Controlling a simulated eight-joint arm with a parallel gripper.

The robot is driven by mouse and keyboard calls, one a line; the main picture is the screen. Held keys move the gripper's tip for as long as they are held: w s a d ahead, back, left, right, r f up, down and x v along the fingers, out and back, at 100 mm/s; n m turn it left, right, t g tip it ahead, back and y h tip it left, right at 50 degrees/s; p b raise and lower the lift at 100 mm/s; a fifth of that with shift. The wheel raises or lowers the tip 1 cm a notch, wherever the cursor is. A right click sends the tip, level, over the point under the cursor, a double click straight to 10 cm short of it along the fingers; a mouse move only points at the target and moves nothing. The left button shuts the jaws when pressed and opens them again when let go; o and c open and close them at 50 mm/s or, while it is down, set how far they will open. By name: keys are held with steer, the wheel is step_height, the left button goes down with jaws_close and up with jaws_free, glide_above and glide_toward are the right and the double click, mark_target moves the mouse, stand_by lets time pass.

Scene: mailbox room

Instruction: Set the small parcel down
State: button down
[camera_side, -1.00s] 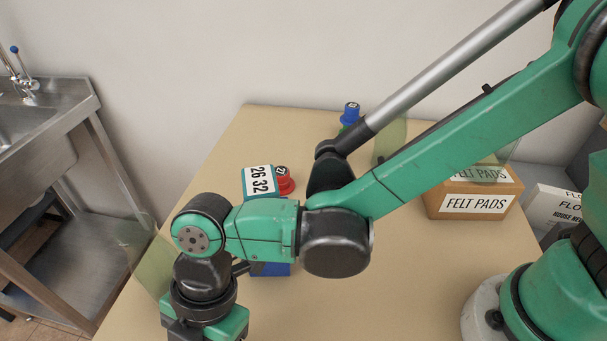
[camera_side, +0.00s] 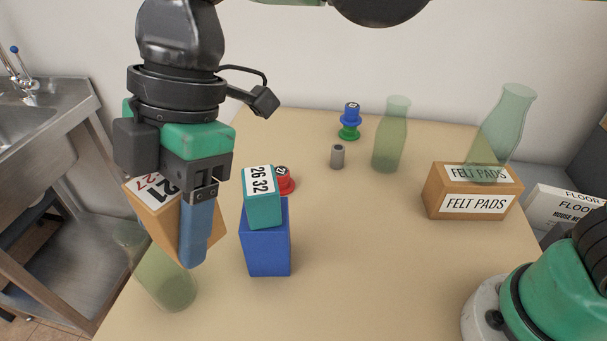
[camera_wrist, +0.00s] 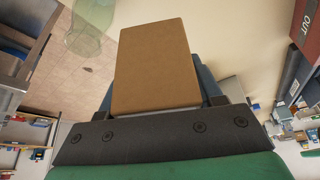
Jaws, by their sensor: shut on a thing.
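The small parcel (camera_side: 166,216) is a brown cardboard box with a white label on its top face. My gripper (camera_side: 196,240) is shut on it and holds it tilted, above the left edge of the table in the side view. A blue finger covers part of the parcel there. In the wrist view the parcel (camera_wrist: 154,68) shows as a plain brown face between the fingers. The far finger is mostly hidden behind the parcel.
A teal box (camera_side: 262,205) sits on a blue box (camera_side: 266,250), right of the parcel. A green glass bottle (camera_side: 165,275) stands below and behind it. Farther right are another bottle (camera_side: 390,140) and a FELT PADS box (camera_side: 470,192). The front middle of the table (camera_side: 380,270) is clear.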

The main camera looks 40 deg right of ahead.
steer(key=w+d+f+m+t+h, duration=0.15)
steer(key=w+d+m, duration=0.35)
steer(key=d, duration=0.5)
steer(key=w+d+m+t, duration=0.2)
steer(key=w+d+m, duration=0.2)
steer(key=d+m, duration=0.5)
steer(key=w+d+f+m+t+h, duration=0.15)
steer(key=w+d+m, duration=0.25)
steer(key=d, duration=0.8)
steer(key=w+a+f+n+g+y, duration=0.1)
steer(key=w+a+f+n, duration=0.15)
steer(key=a+n, duration=0.4)
steer(key=w+a+f+n+g+y, duration=0.1)
steer(key=w+a+f+n, duration=0.15)
steer(key=a, duration=0.65)
steer(key=w+a+f+n+g+y, duration=0.1)
steer(key=w+a+f+n, duration=0.15)
steer(key=a+n, duration=0.4)
steer(key=shift+m+g, duration=0.3)
steer(key=shift+m, duration=0.25)
steer(key=x, duration=0.9)
steer(key=shift+s+d+f, duration=0.25)
steer(key=shift+d+f, duration=0.05)
steer(key=shift+d, duration=0.05)
steer(key=shift+f, duration=0.15)
steer(key=shift+c, duration=0.8)
jaws_free()
